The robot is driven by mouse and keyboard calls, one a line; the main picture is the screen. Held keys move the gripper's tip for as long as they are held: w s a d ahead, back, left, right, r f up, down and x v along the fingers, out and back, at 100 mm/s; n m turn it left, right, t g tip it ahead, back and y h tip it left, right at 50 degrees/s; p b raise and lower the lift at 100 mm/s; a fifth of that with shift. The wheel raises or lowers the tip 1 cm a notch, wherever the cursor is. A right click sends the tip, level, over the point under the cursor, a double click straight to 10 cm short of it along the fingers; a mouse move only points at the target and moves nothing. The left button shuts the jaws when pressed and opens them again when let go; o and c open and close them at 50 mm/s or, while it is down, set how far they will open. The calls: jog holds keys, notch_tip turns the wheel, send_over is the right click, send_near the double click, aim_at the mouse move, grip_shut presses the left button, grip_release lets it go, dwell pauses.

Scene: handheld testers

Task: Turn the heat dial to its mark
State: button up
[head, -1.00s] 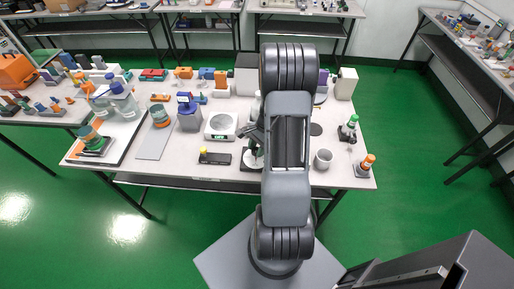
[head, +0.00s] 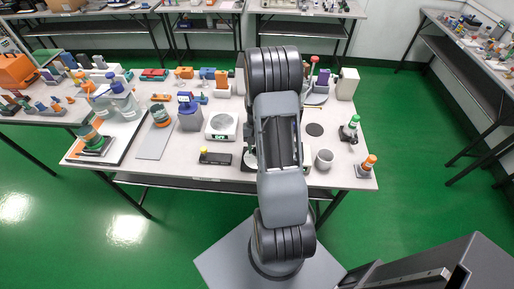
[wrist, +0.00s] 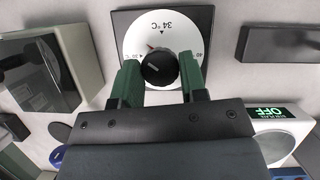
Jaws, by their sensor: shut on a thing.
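The heat dial shows in the wrist view as a white round face (wrist: 178,33) on a dark square plate. It bears "34 °C" and a black triangle at the top, with smaller numbers at the left and right. A small red mark shows at the upper left, by the knob. The black knob (wrist: 158,69) carries a short pale line. My gripper (wrist: 160,73) has its two green fingers closed on either side of the knob.
In the wrist view, a white device with a green "OFF" display (wrist: 282,128) is at right, a dark block (wrist: 285,45) at upper right, and a grey-framed device (wrist: 60,62) at left. In the head view, a grey cup (head: 324,159) stands right of my arm.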

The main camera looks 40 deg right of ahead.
jog(key=n+h, duration=0.1)
jog(key=n, duration=0.2)
jog(key=n+h, duration=0.1)
jog(key=n, duration=0.3)
jog(key=shift+a+g+h, duration=0.2)
jog(key=shift+g+h, duration=0.2)
jog(key=n+h, duration=0.1)
jog(key=n, duration=0.3)
jog(key=n+h, duration=0.1)
jog(key=n, duration=0.2)
jog(key=shift+a+n+t+h, duration=0.15)
jog(key=shift+n+t+h, duration=0.25)
jog(key=n, duration=0.2)
jog(key=n+t+h, duration=0.1)
jog(key=n, duration=0.2)
jog(key=shift+s+t, duration=0.1)
jog(key=shift+t, duration=0.2)
jog(key=n+t, duration=0.1)
jog(key=n, duration=0.1)
jog(key=n+t, duration=0.1)
jog(key=n, duration=0.2)
jog(key=shift+s+n+h, duration=0.1)
jog(key=shift+n+h, duration=0.2)
jog(key=shift+h, duration=0.1)
jog(key=o, duration=0.9)
